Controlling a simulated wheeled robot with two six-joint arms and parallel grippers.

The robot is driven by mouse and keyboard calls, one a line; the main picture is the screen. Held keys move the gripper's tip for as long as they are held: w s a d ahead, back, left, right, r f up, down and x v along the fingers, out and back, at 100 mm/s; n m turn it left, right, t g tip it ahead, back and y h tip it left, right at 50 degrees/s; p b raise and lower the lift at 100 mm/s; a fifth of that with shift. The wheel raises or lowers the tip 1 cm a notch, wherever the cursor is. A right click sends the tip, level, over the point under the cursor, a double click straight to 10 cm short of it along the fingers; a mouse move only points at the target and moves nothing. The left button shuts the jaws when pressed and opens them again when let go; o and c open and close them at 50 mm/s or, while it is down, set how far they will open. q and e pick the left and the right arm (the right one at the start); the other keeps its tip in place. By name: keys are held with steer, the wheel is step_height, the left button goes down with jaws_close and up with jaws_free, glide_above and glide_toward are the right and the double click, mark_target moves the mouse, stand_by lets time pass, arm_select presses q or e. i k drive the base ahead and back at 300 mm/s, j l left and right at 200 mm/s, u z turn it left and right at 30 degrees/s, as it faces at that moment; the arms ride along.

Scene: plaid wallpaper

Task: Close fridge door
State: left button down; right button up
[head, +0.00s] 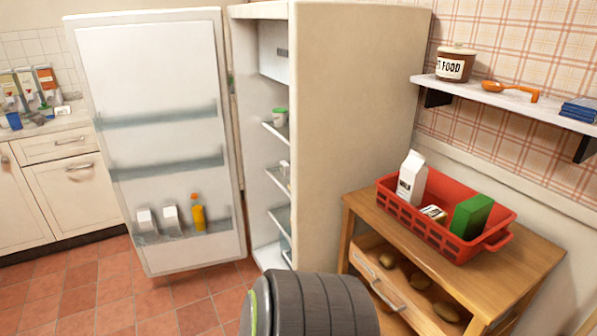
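The fridge (352,110) is cream-coloured and stands at the centre of the head view. Its door (150,85) is wide open, swung out to the left, with its inner face toward me. The door's inner face has shelf rails, and its bottom rack holds two white cartons and an orange bottle (197,212). Neither of my grippers is in view.
A wooden cabinet (520,268) with an open drawer (375,272) stands right of the fridge. A red crate (405,210) with cartons sits on it. A wall shelf (500,98) is above. A counter (55,122) is at left. Tiled floor (105,290) before the door is clear.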

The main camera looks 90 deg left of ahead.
mark_target(154, 85)
steer(key=u, duration=2.65)
steer(key=i+j, duration=0.2)
steer(key=j, duration=0.2)
steer(key=i+j, duration=0.25)
steer(key=j, duration=0.15)
